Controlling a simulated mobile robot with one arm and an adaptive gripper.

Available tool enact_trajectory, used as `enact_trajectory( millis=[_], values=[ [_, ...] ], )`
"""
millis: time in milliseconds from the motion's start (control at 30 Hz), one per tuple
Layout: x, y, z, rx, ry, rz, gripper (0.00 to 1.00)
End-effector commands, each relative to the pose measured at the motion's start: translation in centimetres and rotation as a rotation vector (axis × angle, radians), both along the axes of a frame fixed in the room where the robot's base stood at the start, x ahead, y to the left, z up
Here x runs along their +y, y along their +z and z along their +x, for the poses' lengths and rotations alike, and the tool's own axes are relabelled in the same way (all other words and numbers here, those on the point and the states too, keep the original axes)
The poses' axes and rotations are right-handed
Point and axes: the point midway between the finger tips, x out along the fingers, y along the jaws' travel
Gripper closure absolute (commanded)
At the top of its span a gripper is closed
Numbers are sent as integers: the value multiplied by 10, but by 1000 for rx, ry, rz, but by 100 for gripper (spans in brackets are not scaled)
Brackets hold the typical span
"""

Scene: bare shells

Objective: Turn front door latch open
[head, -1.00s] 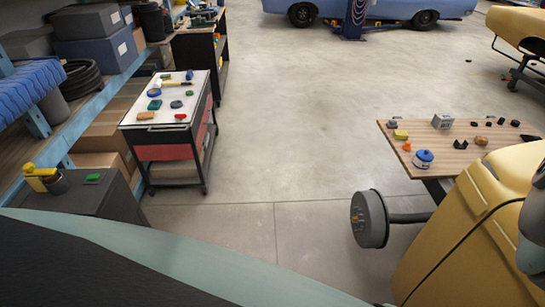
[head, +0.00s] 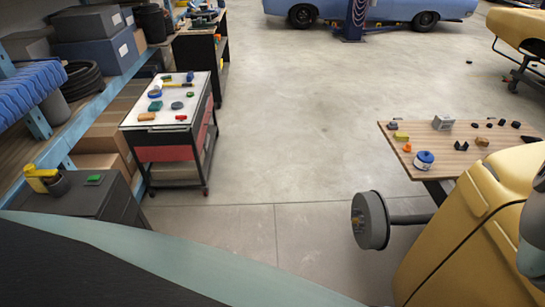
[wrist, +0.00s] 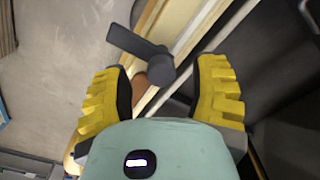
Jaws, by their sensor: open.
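In the wrist view, a dark grey latch with a flat lever (wrist: 137,45) and a round knob-like end (wrist: 160,69) sits between and just ahead of my fingertips. The lever points up and left. My gripper (wrist: 164,70) is open, with one yellow ridged finger on each side of the latch's round end. I cannot tell whether either finger touches it. Pale edge strips (wrist: 185,35) run behind the latch. In the head view, a yellow vehicle shell (head: 470,220) fills the lower right, and the latch and gripper do not show.
A wooden table (head: 440,155) with small items stands behind the yellow shell. A grey drum-shaped part (head: 371,220) on a bar sticks out left of it. A tool cart (head: 168,153) and shelving (head: 118,80) stand at left. The concrete floor (head: 290,120) between is clear.

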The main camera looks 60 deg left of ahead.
Motion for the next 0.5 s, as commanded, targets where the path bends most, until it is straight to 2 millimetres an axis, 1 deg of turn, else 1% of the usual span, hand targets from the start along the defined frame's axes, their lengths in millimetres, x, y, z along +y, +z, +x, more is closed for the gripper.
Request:
enact_trajectory(
  millis=[67,300,500],
  values=[
    [0,12,3,-5,6,-7,41],
    [0,60,3,-6,6,-7,41],
    [0,91,2,-2,4,-5,41]
  ],
)
